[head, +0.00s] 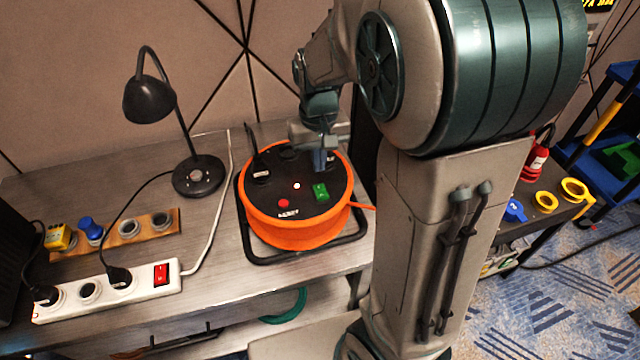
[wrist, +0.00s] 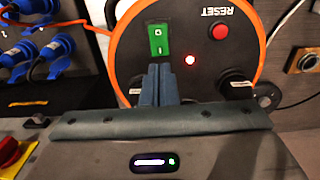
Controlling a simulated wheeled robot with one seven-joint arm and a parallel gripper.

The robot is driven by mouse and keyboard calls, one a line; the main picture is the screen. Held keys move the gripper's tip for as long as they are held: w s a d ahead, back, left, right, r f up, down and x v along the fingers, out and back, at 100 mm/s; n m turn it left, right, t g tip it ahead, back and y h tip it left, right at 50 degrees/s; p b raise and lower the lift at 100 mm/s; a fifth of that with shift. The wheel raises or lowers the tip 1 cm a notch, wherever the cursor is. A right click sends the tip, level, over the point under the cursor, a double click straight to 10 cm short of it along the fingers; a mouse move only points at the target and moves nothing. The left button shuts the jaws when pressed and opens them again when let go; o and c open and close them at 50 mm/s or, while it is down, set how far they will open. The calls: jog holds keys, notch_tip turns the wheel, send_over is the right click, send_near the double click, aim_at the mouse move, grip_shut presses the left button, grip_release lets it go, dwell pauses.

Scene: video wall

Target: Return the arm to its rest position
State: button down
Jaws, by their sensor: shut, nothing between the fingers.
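My gripper (head: 321,160) is over the back right part of an orange cable reel (head: 300,232) with a black top, in the head view. In the wrist view my gripper (wrist: 159,84) has its fingers together with nothing between them, in front of the reel's face (wrist: 185,65). The green switch (wrist: 158,40) lies just beyond the fingertips, and I cannot tell whether they touch the reel. My arm fills the right centre of the head view.
The reel stands on a grey workbench (head: 215,262). A black desk lamp (head: 198,175), a white power strip (head: 140,286) and a wooden socket board (head: 140,227) are to its left. The wall is close behind. A blue-and-black shelf rack (head: 612,120) stands at the far right.

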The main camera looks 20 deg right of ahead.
jog(key=shift+r, duration=0.65)
jog(key=s+r+t, duration=0.1)
jog(key=s+r, duration=0.1)
jog(key=s, duration=0.5)
jog(key=s+r+t, duration=0.2)
jog(key=s+r, duration=0.1)
jog(key=s, duration=0.4)
jog(key=shift+a, duration=0.1)
dwell(0.3)
